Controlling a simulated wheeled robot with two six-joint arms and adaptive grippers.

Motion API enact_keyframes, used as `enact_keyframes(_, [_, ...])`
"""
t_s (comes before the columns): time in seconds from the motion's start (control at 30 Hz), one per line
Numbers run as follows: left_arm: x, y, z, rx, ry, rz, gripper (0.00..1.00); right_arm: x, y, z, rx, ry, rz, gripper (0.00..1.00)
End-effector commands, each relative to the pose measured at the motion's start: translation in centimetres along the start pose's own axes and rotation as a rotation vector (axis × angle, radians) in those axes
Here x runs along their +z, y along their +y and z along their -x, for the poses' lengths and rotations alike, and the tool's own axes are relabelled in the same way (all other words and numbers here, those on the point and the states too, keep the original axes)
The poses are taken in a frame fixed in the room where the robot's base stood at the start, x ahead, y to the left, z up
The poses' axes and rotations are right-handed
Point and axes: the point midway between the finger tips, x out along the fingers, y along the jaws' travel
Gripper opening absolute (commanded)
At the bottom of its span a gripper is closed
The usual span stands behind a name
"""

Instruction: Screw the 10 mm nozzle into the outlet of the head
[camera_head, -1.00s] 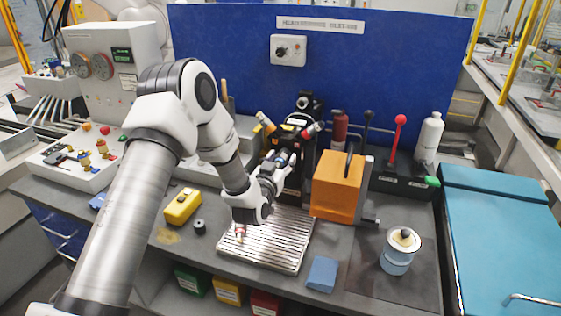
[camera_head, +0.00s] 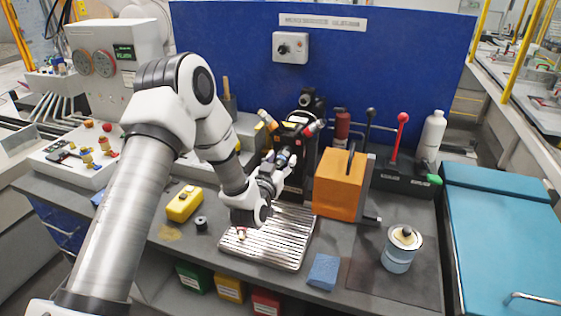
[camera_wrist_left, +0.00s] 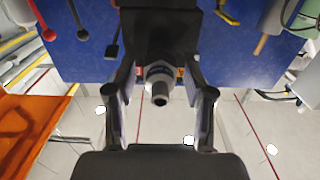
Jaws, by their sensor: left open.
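The black head unit (camera_head: 298,142), with orange-tipped and red-tipped side parts, stands behind the ribbed tray. My left gripper (camera_head: 281,162) is in front of it, its fingers partly hidden. In the left wrist view my left gripper (camera_wrist_left: 161,88) is open, one finger on each side of a stepped grey cylindrical piece (camera_wrist_left: 160,86) with a dark round end. This piece appears in line with the black block of the head (camera_wrist_left: 160,35); I cannot tell which part is nozzle and which outlet. A small red and pale piece (camera_head: 241,233) sits on the tray. My right gripper is not in view.
The ribbed metal tray (camera_head: 285,250) lies below my left wrist. An orange box (camera_head: 338,190) stands close on the right, with black and red levers behind.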

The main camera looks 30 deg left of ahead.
Motion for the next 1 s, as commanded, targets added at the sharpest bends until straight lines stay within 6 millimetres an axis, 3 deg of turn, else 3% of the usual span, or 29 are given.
enact_keyframes(1.0, [0.3, 0.0, 0.0, 0.001, 0.001, 0.857, 0.53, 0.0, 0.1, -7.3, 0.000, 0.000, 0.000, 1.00])
